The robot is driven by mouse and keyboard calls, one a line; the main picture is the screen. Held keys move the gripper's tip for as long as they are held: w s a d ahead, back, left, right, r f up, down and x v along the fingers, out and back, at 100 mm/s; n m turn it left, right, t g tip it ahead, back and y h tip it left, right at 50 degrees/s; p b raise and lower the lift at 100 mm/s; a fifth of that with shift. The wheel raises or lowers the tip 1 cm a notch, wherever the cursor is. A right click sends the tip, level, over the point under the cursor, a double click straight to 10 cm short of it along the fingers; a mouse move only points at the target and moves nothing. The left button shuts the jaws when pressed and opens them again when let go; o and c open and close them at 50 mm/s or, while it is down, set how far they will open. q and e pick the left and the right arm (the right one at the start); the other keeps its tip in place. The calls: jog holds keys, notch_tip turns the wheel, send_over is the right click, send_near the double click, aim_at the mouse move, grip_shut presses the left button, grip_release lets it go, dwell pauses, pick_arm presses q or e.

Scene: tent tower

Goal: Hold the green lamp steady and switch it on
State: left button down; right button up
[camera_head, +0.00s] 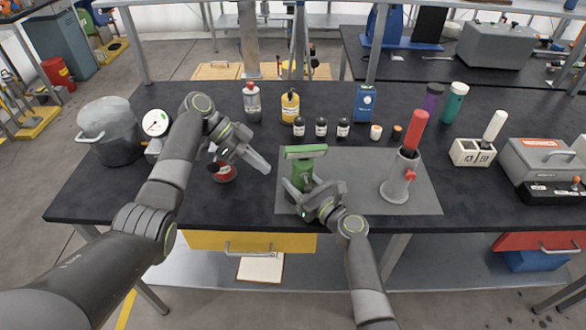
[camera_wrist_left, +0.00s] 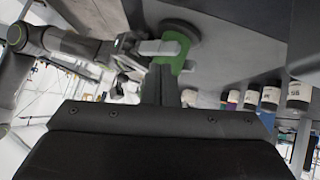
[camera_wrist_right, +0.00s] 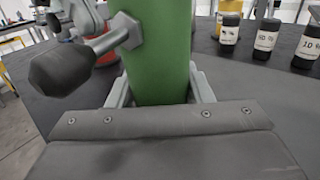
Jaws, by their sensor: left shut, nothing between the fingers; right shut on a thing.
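The green lamp (camera_head: 304,172) stands upright on the grey mat (camera_head: 351,161), with a wide green head on top. My right gripper (camera_head: 306,196) is shut on its post from the front. The right wrist view shows the green post (camera_wrist_right: 158,50) between the fingers, and a lever with a dark knob (camera_wrist_right: 62,80) sticking out to its left. My left gripper (camera_head: 266,168) is shut and empty, a little left of the lamp and apart from it. In the left wrist view its closed fingers (camera_wrist_left: 161,85) point toward the lamp's green part (camera_wrist_left: 174,55).
Several small bottles (camera_head: 321,128) stand behind the lamp. A grey stand with a red-handled tool (camera_head: 401,176) is to the right on the mat. A pot (camera_head: 110,131) and gauge (camera_head: 156,123) are far left.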

jog(key=o, duration=1.3)
jog(key=shift+s+d, duration=0.4)
jog(key=shift+s, duration=0.05)
jog(key=v, duration=1)
jog(key=shift+s+d, duration=0.25)
jog(key=shift+s, duration=0.1)
